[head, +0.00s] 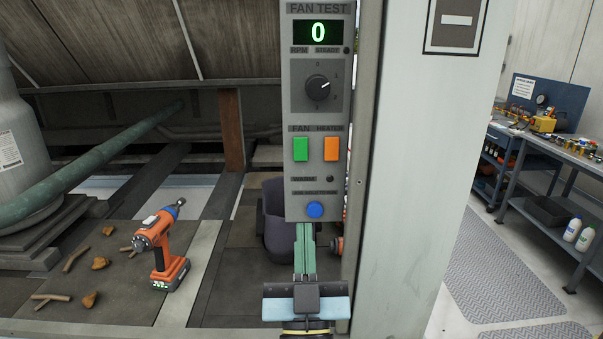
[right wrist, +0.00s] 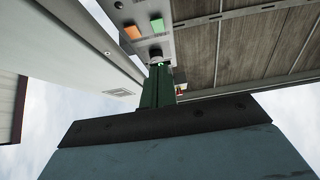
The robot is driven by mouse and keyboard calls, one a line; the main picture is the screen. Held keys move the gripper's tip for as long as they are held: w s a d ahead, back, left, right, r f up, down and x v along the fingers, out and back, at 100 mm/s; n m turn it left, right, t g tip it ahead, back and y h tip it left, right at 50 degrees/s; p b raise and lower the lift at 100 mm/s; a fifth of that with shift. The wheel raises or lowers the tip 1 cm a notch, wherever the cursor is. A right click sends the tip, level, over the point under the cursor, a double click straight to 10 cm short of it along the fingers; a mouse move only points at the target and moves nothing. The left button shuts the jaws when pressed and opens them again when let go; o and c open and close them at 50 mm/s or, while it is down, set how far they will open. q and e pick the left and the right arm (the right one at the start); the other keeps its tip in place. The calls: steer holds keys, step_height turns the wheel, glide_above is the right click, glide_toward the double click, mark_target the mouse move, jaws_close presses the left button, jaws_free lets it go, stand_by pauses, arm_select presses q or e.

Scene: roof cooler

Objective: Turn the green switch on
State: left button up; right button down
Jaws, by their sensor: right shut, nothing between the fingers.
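The green switch (head: 300,149) is on the left under the FAN label of the grey control panel (head: 296,206). It also shows in the right wrist view (right wrist: 157,25), beyond my fingertips. My right gripper (head: 305,229) is shut and empty, its green fingers pointing up at the panel's lower edge. The fingertips are below the blue button (head: 315,209) and well below the green switch. In the right wrist view, the shut fingers (right wrist: 160,70) reach toward the panel's lower part; I cannot tell whether they touch it. My left gripper is not in view.
The orange heater switch (head: 331,148) sits right beside the green one. A black knob (head: 318,87) and a display reading 0 (head: 318,32) are above. A pale post (head: 412,170) stands right of the panel. An orange drill (head: 162,250) stands at lower left.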

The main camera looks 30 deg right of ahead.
mark_target(301, 151)
steer(key=shift+w+r, duration=0.1)
steer(key=p+x, duration=0.1)
steer(key=x, duration=0.3)
steer(key=f+p+x, duration=0.1)
steer(key=x, duration=0.3)
steer(key=w+p+x, duration=0.1)
steer(key=x, duration=0.3)
steer(key=shift+d+f+p, duration=0.25)
steer(key=shift+f+p, duration=0.05)
steer(key=shift+f, duration=0.1)
steer(key=shift+w+d+f, duration=0.1)
steer(key=shift+w+d, duration=0.2)
steer(key=shift+w, duration=0.2)
